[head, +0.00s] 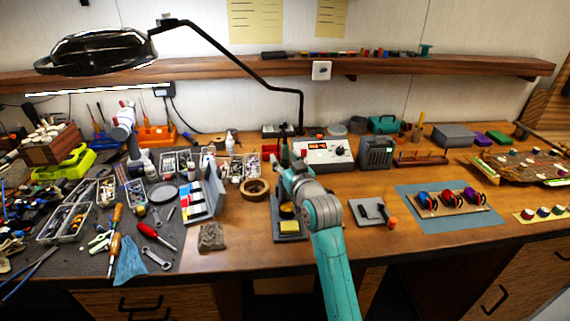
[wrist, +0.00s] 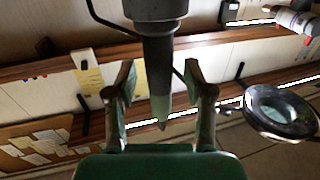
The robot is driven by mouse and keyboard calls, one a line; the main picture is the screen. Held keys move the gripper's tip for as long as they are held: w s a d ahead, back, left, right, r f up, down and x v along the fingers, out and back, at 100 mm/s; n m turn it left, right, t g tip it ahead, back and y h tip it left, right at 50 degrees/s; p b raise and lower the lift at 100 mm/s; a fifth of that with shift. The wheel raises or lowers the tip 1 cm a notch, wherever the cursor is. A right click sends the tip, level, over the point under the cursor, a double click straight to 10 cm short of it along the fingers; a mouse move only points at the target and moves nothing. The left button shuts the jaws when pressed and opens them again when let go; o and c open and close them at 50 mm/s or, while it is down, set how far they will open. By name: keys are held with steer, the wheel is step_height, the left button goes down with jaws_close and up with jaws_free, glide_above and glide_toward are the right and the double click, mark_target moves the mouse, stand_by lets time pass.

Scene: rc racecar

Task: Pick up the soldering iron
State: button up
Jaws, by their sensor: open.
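The soldering iron (wrist: 160,60) is a dark tapered rod with a pale green end. In the wrist view it passes between the two fingers of my gripper (wrist: 160,95), with a gap visible on each side. The fingers are open and do not appear to touch it. In the head view a green upright end (head: 284,153), which looks like the iron, shows just behind my gripper (head: 287,168). Its stand (head: 291,237), with a yellow sponge, lies below my wrist. My arm hides much of the stand and the iron's lower part.
A white control box (head: 325,153) stands right behind my gripper, and a tape roll (head: 254,189) lies to the left. A magnifier lamp (head: 98,52) reaches over the bench. Tools crowd the left side. A grey pad (head: 366,217) lies to the right.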

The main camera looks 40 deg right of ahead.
jaws_close()
stand_by(0.4)
step_height(320, 180, up, 18)
stand_by(0.6)
